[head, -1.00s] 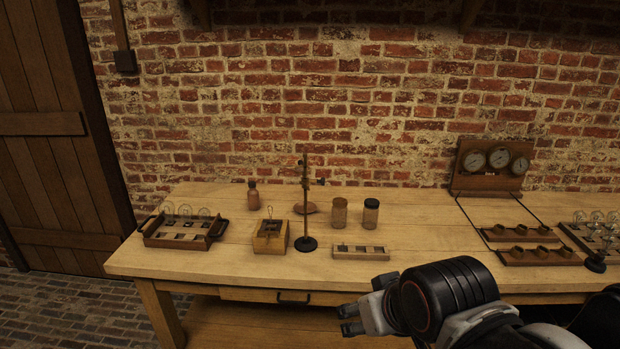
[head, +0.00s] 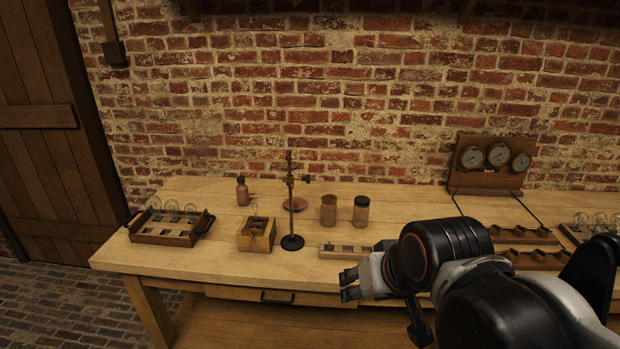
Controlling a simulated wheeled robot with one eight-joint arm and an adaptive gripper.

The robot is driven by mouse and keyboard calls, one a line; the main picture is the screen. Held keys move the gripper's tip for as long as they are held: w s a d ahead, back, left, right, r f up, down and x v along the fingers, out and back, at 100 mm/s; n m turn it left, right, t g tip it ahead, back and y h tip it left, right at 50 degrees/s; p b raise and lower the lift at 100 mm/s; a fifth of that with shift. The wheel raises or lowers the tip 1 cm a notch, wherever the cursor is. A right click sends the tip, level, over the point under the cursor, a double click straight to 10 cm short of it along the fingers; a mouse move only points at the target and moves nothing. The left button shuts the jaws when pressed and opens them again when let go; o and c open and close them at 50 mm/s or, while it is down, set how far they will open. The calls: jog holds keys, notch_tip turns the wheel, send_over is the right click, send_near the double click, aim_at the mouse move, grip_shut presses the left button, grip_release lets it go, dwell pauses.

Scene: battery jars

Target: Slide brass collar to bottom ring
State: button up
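An upright dark stand (head: 291,215) with a round black base (head: 292,242) stands near the middle of the table. A small collar-like fitting (head: 289,180) sits on the upper part of its rod, with a side arm and knob (head: 306,178) pointing right. It is too small to make out brass colour or the ring marks on the rod. My gripper (head: 347,284) is at the table's front edge, right of and nearer than the stand. Its two fingertips are apart, with nothing visible between them, and point left.
A wooden box (head: 256,235) stands close left of the stand, and a low slotted block (head: 344,251) to its right. Two jars (head: 361,212) (head: 328,210) and a pinkish dish (head: 295,204) are behind. A tray with bulbs (head: 165,238) is at left. Gauges (head: 491,165) stand at back right.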

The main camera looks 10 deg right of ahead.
jog(key=w+a+r+m+y+p, duration=0.1)
jog(key=w+r+m, duration=0.2)
jog(key=w, duration=0.4)
jog(key=w+a+r+m+y+p, duration=0.1)
jog(key=w+r+m, duration=0.2)
jog(key=w, duration=0.4)
jog(key=m+g+y+p, duration=0.1)
jog(key=m+y+p, duration=0.1)
jog(key=m+y, duration=0.85)
send_near(309, 178)
jog(key=s+a+r, duration=0.2)
jog(key=a, duration=0.2)
jog(key=w+d+f+m+y, duration=0.35)
jog(key=d+f, duration=0.25)
jog(key=d, duration=0.2)
jog(key=shift+y, duration=0.4)
jog(key=x, duration=0.4)
jog(key=b+x, duration=0.1)
jog(key=x, duration=0.3)
jog(key=b+x, duration=0.1)
jog(key=x, duration=0.4)
jog(key=shift+s+a, duration=0.1)
jog(key=shift+s, duration=0.3)
